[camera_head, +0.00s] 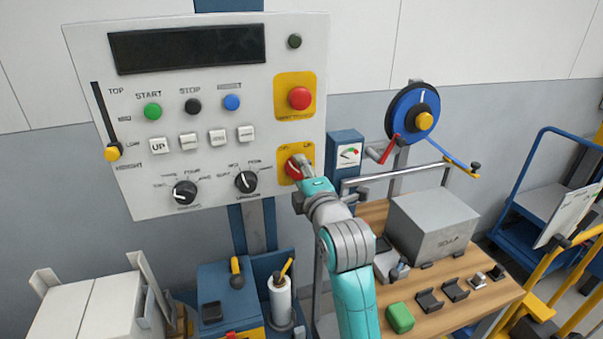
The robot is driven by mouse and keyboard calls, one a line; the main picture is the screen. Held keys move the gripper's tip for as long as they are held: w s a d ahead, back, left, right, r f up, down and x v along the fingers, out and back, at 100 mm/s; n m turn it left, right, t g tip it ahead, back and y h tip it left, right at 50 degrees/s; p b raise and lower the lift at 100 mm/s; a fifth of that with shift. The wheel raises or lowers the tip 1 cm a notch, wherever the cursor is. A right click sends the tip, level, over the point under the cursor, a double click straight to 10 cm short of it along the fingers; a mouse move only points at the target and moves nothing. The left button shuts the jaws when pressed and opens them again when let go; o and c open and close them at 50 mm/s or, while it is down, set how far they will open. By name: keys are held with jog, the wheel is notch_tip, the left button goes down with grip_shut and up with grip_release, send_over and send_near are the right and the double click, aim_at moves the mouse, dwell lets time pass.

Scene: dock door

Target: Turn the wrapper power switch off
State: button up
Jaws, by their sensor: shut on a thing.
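The wrapper power switch (292,170) is a red rotary knob on a yellow plate (284,179) at the lower right of the grey control panel (76,47). My gripper (301,170) is at the knob, shut on it, with my teal and grey arm reaching up from below. The gripper hides the knob's right part and much of the plate's lower right. The knob's exact angle cannot be told. The labels above it are too small to read surely.
A red emergency button (299,98) sits just above the switch. Two black selector knobs, one of them the nearer (246,181), lie to its left. A blue gauge box (346,157) stands close at the right. A wooden bench (374,217) with a grey box (432,226) is at lower right.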

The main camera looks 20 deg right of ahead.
dwell(0.3)
jog(key=o, duration=1.2)
jog(key=shift+c, duration=0.2)
jog(key=s, duration=1.2)
